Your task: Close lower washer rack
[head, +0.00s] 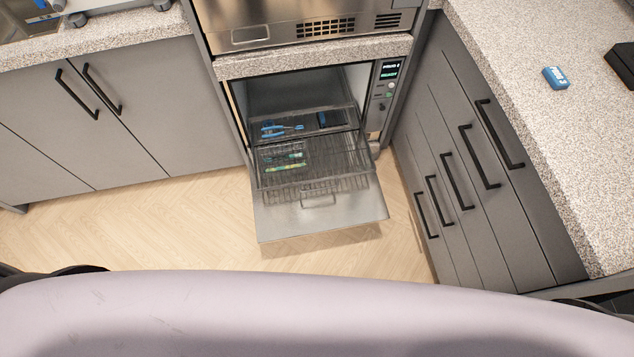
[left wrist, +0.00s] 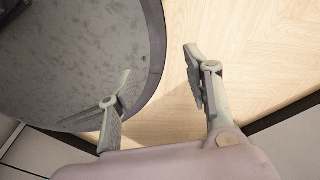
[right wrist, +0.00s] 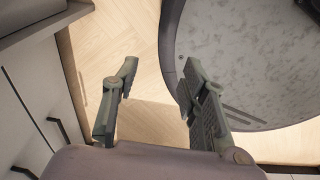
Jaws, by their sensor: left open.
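The washer (head: 385,112) stands in the middle of the head view, with its door (head: 322,224) folded down flat. The lower washer rack (head: 335,185) is a wire rack pulled out over the open door. Green and yellow items (head: 284,162) show in the wire racks. Above and behind it is an upper rack (head: 345,121) holding blue tools and a dark item. My left gripper (left wrist: 158,63) is open and empty above the floor in the left wrist view. My right gripper (right wrist: 160,66) is also open and empty above the floor. Neither gripper shows in the head view, and both are away from the rack.
Grey cabinets (head: 130,120) stand left of the washer. Drawers with black handles (head: 450,185) stand close on its right under a speckled counter (head: 540,150), which bears a small blue block (head: 555,77). The wooden floor (head: 180,220) before the washer is clear.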

